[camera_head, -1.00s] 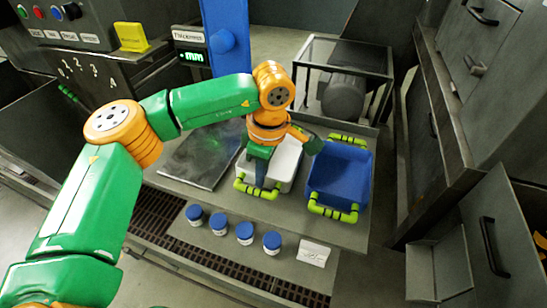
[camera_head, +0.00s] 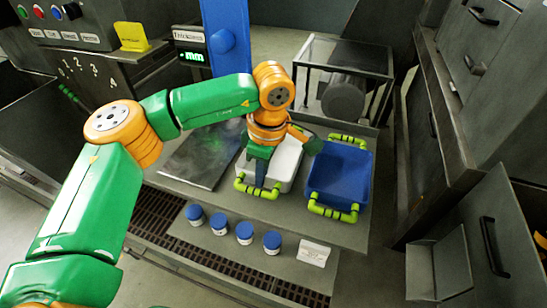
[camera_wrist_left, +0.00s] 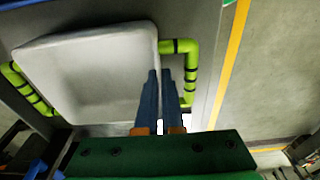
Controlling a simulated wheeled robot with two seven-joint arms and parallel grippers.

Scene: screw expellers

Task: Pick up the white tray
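The white tray (camera_head: 287,160) sits on the grey bench, left of the blue tray, with yellow-green handles at its ends. My left gripper (camera_head: 261,183) points down at the tray's near handle (camera_head: 245,188), and the arm hides part of the tray. In the left wrist view, the white tray (camera_wrist_left: 90,70) looks empty. My right gripper is not in view.
The blue tray (camera_head: 340,177) with similar handles stands close on the right. Several blue-lidded jars (camera_head: 244,233) and a white card (camera_head: 313,252) are along the lower front ledge. A flat metal plate (camera_head: 200,158) lies left. A framed machine (camera_head: 343,85) stands behind.

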